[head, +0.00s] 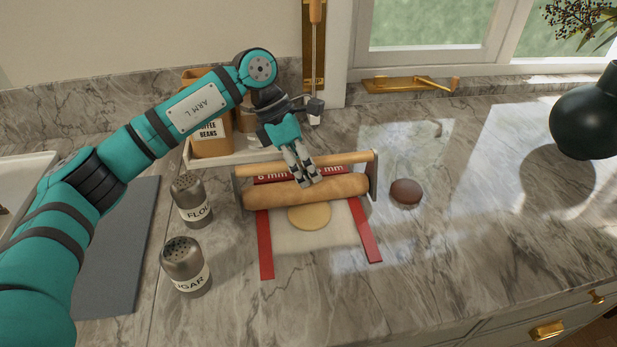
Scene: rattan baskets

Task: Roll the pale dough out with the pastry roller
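The pale dough (309,217) is a flat, roundish disc on a light mat (330,238) between two red strips (264,245). The pastry roller (345,188) lies crosswise behind it, a thick wooden cylinder that overlaps the dough's far edge in the head view. A thinner wooden bar (345,160), apparently its handle, runs behind the cylinder between grey end plates. My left gripper (309,184) points down over the middle of the bar, its fingertips close together near the cylinder's top. I cannot tell whether its fingers hold the bar. My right gripper is not in view.
Flour (190,200) and sugar (186,268) shakers stand left of the mat. A coffee beans container (210,138) stands behind, and a black vase (588,122) at far right. The right front counter is clear.

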